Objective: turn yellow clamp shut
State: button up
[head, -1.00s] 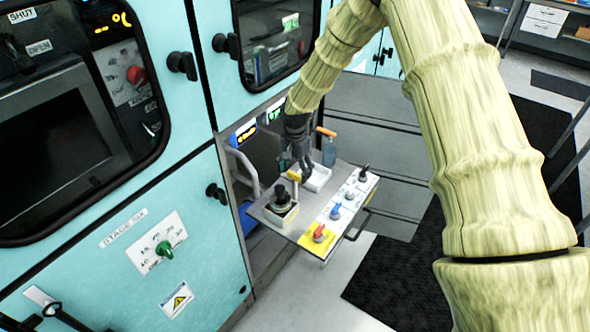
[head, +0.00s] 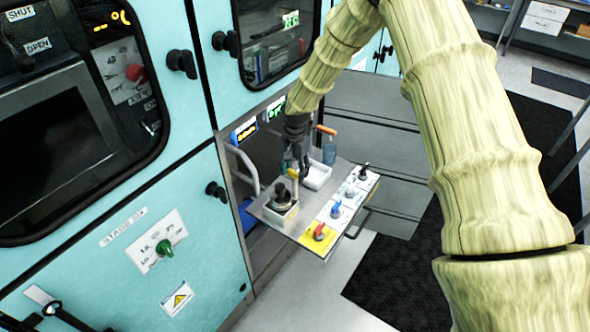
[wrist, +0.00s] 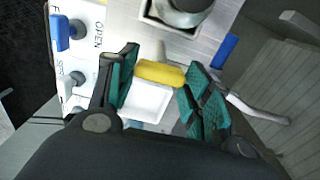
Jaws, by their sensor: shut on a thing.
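The yellow clamp (wrist: 160,73) is a short bar handle, lying nearly level in the wrist view. My gripper (wrist: 160,82) has its teal-padded fingers at the two ends of the bar and is shut on it. In the head view my gripper (head: 301,174) points down at the work shelf, and a little of the yellow clamp (head: 293,173) shows beside its fingers. A pale post under the bar shows in the wrist view. Much of the clamp is hidden in the head view.
A round dark-topped device (head: 281,198) stands close to the clamp. A white tray (head: 318,176) lies behind my gripper. A spray bottle (head: 329,150) stands at the back.

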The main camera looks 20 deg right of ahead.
jog(key=n, duration=0.8)
jog(key=shift+r+n, duration=0.1)
jog(key=shift+n, duration=0.2)
jog(key=n, duration=0.4)
jog(key=shift+n, duration=0.3)
jog(key=n, duration=0.4)
jog(key=shift+n, duration=0.3)
jog(key=o, duration=1)
jog(key=shift+d, duration=0.1)
